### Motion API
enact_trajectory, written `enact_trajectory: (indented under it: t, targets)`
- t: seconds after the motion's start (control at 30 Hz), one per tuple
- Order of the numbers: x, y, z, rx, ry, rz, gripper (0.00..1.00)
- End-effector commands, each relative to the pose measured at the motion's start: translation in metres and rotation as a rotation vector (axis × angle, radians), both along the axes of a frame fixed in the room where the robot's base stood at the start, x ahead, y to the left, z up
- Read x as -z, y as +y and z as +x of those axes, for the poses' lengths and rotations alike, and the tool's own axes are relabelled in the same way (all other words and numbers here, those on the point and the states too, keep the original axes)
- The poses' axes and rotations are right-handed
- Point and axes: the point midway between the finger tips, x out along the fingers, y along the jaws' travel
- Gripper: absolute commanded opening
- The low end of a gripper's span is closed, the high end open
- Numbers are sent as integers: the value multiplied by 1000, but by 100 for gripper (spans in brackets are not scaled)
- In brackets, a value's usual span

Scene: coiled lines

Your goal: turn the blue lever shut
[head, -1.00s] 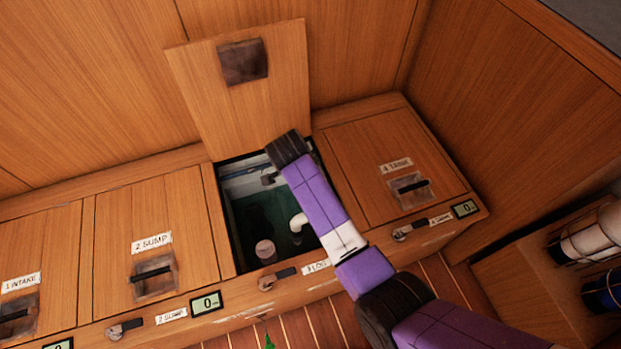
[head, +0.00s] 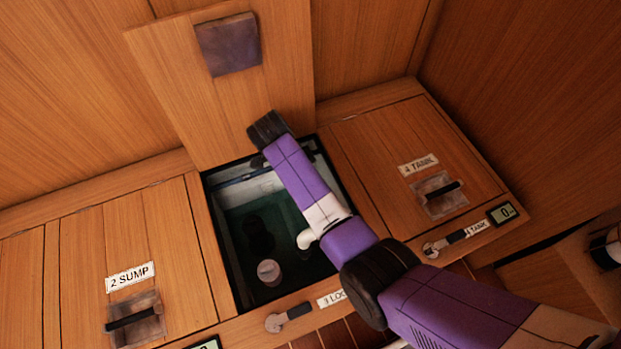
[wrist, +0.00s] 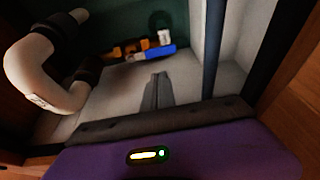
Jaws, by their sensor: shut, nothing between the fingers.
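The blue lever (wrist: 160,53) shows in the wrist view as a short blue bar beyond my fingertips. It lies roughly crosswise in the picture, beside an orange and brown fitting (wrist: 125,50) that looks like a valve. My gripper (wrist: 160,78) is shut and empty, its fingers pointing toward the lever. The fingers appear apart from the lever, though the exact gap is hard to tell. In the head view my arm reaches into the open locker (head: 232,245) and hides the gripper and the lever.
A white elbow pipe (wrist: 40,70) stands left of my fingers. A dark blue-grey vertical pipe (wrist: 212,45) and a pale wall are close on the right. The raised wooden lid (head: 190,100) stands behind the opening. Closed lids 2 SUMP (head: 130,278) and 4 TANK (head: 418,165) flank it.

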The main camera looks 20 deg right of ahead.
Motion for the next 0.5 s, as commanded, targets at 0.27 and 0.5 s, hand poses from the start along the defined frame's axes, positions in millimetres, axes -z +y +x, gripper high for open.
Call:
enact_trajectory:
  t: [0.27,0.5]
  targets:
    - [51,-17,-1,1,2,0,0]
    - [78,-26,0,-1,0,0,0]
